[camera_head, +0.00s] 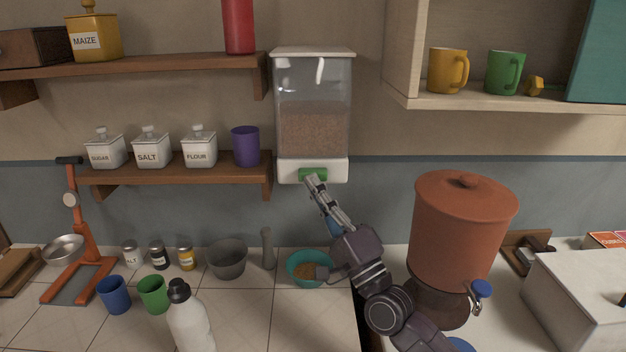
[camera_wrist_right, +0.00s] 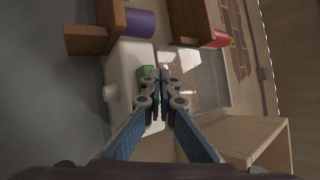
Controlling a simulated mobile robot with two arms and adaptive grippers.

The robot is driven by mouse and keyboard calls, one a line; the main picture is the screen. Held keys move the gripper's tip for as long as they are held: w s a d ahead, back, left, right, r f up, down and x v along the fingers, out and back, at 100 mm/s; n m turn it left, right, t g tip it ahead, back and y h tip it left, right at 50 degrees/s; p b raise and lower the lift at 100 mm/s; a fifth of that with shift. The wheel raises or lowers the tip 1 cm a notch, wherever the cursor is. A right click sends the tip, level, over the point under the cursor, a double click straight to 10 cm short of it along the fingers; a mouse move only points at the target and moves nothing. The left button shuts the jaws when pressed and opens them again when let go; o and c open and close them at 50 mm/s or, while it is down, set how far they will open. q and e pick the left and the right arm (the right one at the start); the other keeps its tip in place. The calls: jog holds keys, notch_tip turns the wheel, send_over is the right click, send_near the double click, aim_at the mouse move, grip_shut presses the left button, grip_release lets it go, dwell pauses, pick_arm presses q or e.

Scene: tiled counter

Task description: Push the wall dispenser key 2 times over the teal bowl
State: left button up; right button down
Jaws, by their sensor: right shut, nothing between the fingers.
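The wall dispenser (camera_head: 313,95) hangs on the wall with a clear hopper partly filled with brown grains. Its green key (camera_head: 313,174) sits on the white base; the key also shows in the right wrist view (camera_wrist_right: 146,72). My right gripper (camera_head: 312,180) is shut and empty, its fingertips at the key's lower edge; I cannot tell whether they touch it. In the right wrist view its closed fingertips (camera_wrist_right: 162,75) overlap the key. The teal bowl (camera_head: 294,258) stands on the counter below the dispenser, with brown grains inside, partly hidden by my right arm. My left gripper is out of view.
A grey bowl (camera_head: 227,260) and a grey pestle-like object (camera_head: 267,248) stand left of the teal bowl. A large terracotta pot (camera_head: 462,230) stands close to the right of my arm. A shelf with jars and a purple cup (camera_head: 245,146) is left of the dispenser.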

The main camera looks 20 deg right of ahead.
jog(key=shift+w+d, duration=0.15)
jog(key=shift+w, duration=0.15)
jog(key=shift+s, duration=0.15)
dwell(0.5)
jog(key=shift+s+a+p, duration=0.3)
jog(key=shift+s+p, duration=0.1)
jog(key=shift+s, duration=0.55)
jog(key=s+p, duration=0.1)
jog(key=s, duration=0.1)
jog(key=s+a+p, duration=0.1)
jog(key=s, duration=0.1)
jog(key=shift+s+a, duration=0.2)
jog(key=shift+s, duration=0.2)
jog(key=shift+f, duration=0.1)
